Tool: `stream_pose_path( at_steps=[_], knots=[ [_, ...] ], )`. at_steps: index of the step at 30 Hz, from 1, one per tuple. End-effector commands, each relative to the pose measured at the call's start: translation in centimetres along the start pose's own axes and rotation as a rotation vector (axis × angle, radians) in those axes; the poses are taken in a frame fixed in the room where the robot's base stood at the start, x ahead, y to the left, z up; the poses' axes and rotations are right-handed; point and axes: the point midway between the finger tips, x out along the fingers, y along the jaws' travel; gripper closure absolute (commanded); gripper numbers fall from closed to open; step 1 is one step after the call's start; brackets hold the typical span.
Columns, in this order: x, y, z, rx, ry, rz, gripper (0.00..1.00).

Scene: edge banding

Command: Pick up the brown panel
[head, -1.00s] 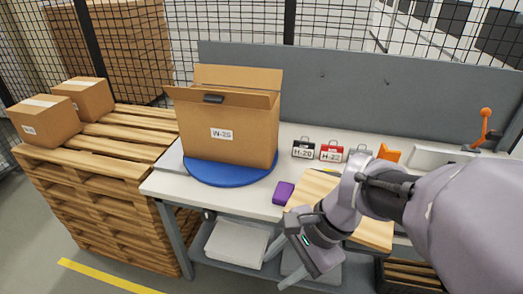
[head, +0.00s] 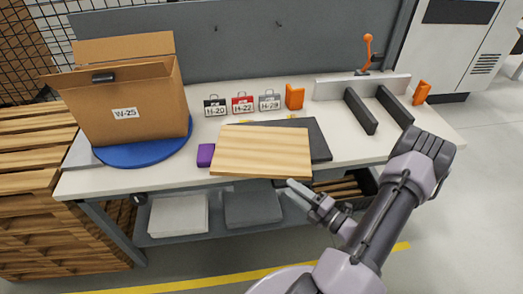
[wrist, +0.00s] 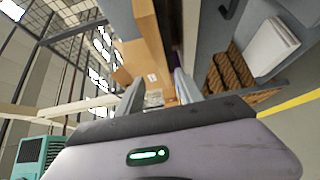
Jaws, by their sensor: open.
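The brown panel (head: 262,152) is a light wood-grained board. It lies flat on the white workbench (head: 400,147), its near edge by the bench's front edge, partly over a dark grey plate (head: 319,142). My gripper (head: 297,188) is just in front of the bench, near the panel's front right corner and apart from it. In the wrist view, the two fingers of my gripper (wrist: 158,95) stand apart with nothing held between them. I cannot clearly pick out the panel in that view.
A cardboard box (head: 125,115) stands on a blue turntable (head: 140,154) at left. A purple block (head: 205,155) is just left of the panel. Small labelled cases (head: 243,104), an orange block (head: 294,96) and dark rails (head: 360,110) stand behind and to the right.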

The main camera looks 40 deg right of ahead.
Motion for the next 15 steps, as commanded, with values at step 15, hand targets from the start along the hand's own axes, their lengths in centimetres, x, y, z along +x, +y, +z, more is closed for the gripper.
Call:
stream_pose_path(
  at_steps=[15],
  knots=[
    [10.0,-0.7,-0.6,-0.006,0.01,0.0,0.56]
  ],
)
